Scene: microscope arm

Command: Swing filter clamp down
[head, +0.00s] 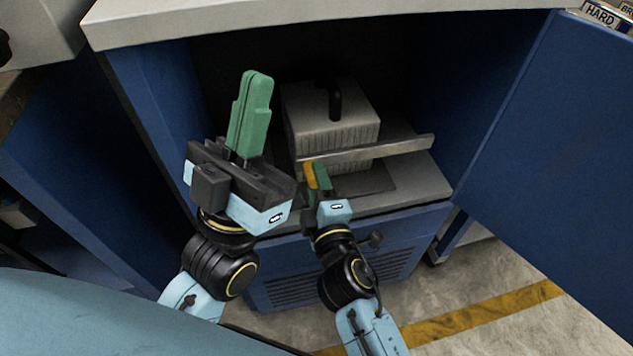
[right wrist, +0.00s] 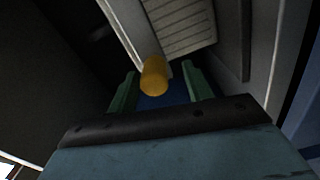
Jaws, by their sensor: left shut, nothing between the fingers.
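The filter clamp is a pale metal bar (head: 385,149) running across the front of a ribbed grey filter box (head: 350,140) in the open cabinet. At its left end is a yellow-orange grip (head: 310,174), also seen in the right wrist view (right wrist: 154,76). My right gripper (head: 320,176) is at this grip. In the right wrist view its green fingers (right wrist: 160,84) are apart, one on each side of the grip, with gaps visible. The fingers partly hide the grip in the head view. My left gripper (head: 256,85) is shut and empty, raised left of the filter box.
The blue cabinet door (head: 550,150) stands open at the right. The cabinet's left wall (head: 155,120) is close to my left gripper. A pale worktop (head: 300,14) overhangs above. The cabinet floor (head: 415,185) is clear right of the box.

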